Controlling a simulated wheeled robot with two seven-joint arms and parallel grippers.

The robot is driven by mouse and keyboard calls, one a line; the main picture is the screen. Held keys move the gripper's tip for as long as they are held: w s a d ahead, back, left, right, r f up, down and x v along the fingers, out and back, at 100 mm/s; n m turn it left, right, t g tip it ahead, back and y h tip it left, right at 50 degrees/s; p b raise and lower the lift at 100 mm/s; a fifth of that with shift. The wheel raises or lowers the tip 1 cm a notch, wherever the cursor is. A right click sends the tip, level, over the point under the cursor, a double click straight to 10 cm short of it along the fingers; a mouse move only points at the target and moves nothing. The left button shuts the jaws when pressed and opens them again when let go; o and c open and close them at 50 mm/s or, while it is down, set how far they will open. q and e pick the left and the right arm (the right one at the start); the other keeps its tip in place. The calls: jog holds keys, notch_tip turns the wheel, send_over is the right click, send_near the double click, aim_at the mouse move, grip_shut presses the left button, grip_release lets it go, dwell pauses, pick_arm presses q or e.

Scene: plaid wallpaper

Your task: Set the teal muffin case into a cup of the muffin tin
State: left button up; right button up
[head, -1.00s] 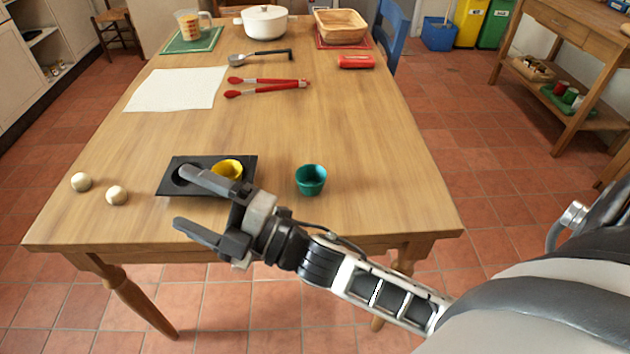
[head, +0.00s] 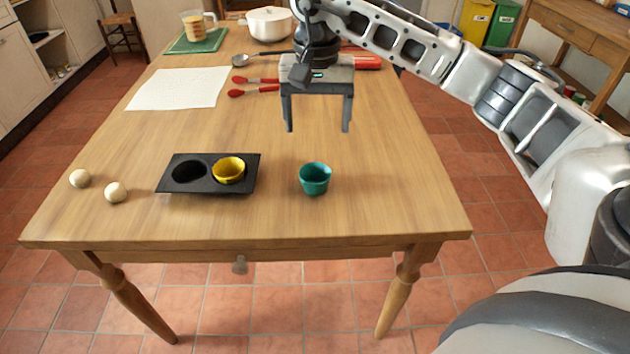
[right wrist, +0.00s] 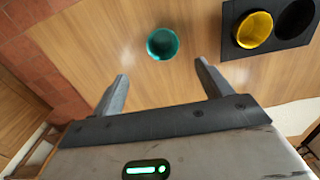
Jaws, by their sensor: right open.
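The teal muffin case (head: 314,179) stands upright on the wooden table, to the right of the muffin tin. The black muffin tin (head: 211,190) has two cups; its left cup (head: 189,172) is empty and its right cup holds a yellow muffin case (head: 229,170). My right gripper (head: 318,128) is open and empty, fingers pointing down, above and behind the teal case. In the right wrist view the teal case (right wrist: 162,44) lies beyond the gap between the open fingers (right wrist: 162,84), and the tin (right wrist: 280,43) is at upper right. My left gripper is not in view.
Two pale balls (head: 115,192) lie left of the tin. A white sheet (head: 178,88), red tongs (head: 255,86), a ladle (head: 240,59), a white pot (head: 268,23) and a measuring jug (head: 194,24) on a green mat are further back. The table around the teal case is clear.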

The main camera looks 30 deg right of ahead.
send_near(315, 174)
jog(key=s+f, duration=0.1)
jog(key=s+a+f, duration=0.1)
jog(key=shift+s+a+f, duration=0.2)
jog(key=shift+s+a, duration=0.05)
jog(key=shift+s, duration=0.05)
jog(key=shift+w+f, duration=0.15)
jog(key=shift+f, duration=1.15)
jog(key=shift+w+f, duration=0.1)
jog(key=shift+f, duration=1.2)
jog(key=c, duration=1)
